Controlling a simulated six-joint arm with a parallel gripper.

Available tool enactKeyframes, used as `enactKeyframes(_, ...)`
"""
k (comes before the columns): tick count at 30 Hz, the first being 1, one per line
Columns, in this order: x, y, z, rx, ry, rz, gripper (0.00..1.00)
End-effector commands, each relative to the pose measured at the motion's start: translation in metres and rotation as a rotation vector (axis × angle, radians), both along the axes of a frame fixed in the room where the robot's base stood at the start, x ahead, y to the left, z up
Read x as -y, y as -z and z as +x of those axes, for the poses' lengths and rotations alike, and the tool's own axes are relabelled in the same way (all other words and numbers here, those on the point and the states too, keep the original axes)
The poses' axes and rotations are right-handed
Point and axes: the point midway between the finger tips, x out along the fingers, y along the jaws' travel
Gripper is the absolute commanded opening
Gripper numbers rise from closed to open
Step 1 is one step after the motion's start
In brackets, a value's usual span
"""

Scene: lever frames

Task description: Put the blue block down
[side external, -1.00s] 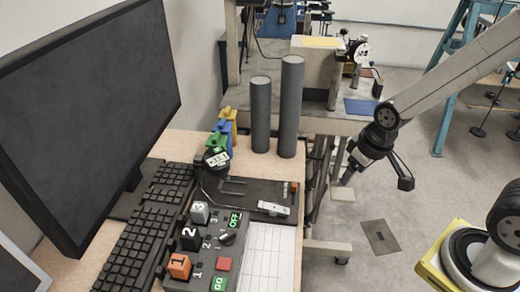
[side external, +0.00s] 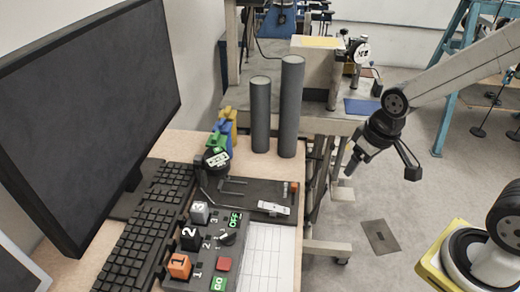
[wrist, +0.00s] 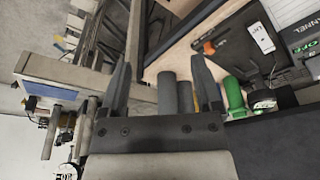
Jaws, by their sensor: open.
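A small blue piece (side external: 225,127) stands on the desk between a green piece (side external: 215,141) and a yellow piece (side external: 230,115); I cannot tell for sure that it is the blue block. In the wrist view the green piece (wrist: 235,97) is clear, with blue and yellow slivers beside it, partly behind a finger. My gripper (side external: 350,168) hangs off the desk's right edge, above the floor and apart from these pieces.
Two grey cylinders (side external: 289,107) (side external: 260,114) stand at the desk's back right. A black panel (side external: 240,192), numbered cubes (side external: 180,266), a keyboard (side external: 150,230) and a monitor (side external: 90,120) crowd the desk. A flat blue item (side external: 362,106) lies on the back table.

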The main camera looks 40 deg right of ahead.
Motion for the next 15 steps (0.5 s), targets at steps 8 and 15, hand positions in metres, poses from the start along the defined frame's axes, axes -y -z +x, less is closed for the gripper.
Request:
enactKeyframes(8, 0.000, -0.024, 0.000, 0.002, 0.000, 0.000, 0.82)
enactKeyframes(15, -0.022, -0.025, 0.015, -0.009, 0.068, 0.047, 0.82)
